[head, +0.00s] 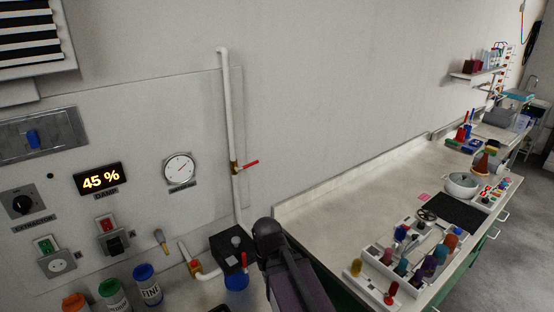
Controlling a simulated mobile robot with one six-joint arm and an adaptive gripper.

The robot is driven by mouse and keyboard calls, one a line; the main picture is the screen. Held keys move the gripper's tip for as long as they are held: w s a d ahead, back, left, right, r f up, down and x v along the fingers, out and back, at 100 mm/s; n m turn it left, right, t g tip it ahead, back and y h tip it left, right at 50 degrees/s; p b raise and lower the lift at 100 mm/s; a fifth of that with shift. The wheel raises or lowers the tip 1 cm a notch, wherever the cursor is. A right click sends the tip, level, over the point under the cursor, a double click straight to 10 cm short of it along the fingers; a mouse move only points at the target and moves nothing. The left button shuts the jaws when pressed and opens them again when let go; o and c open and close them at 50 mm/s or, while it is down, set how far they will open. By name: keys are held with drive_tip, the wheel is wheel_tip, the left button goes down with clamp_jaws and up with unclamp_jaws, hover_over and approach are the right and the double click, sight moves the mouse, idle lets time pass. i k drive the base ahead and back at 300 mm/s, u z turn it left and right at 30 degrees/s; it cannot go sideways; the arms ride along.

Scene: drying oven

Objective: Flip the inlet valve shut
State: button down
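The lever sticks out to the right, roughly across the pipe. A second, lower white pipe (208,275) has a fitting with a red part (195,264). No label shows which valve is the inlet. My dark arm rises from the bottom centre, its joint below and right of the red lever, apart from it. I cannot make out my gripper's fingers.
A black box (231,250) stands below the pipe. Colour-capped bottles (147,285) stand at lower left. The wall panel holds a 45 % display (98,179), a round gauge (180,169) and switches. The bench (335,225) on the right holds a rack of coloured items. The wall right of the lever is clear.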

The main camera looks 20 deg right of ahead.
sight(238, 170)
drive_tip(key=z, duration=0.35)
drive_tip(key=k, duration=0.9)
drive_tip(key=u, duration=1.25)
drive_tip(key=i, duration=1.05)
drive_tip(key=z, duration=0.1)
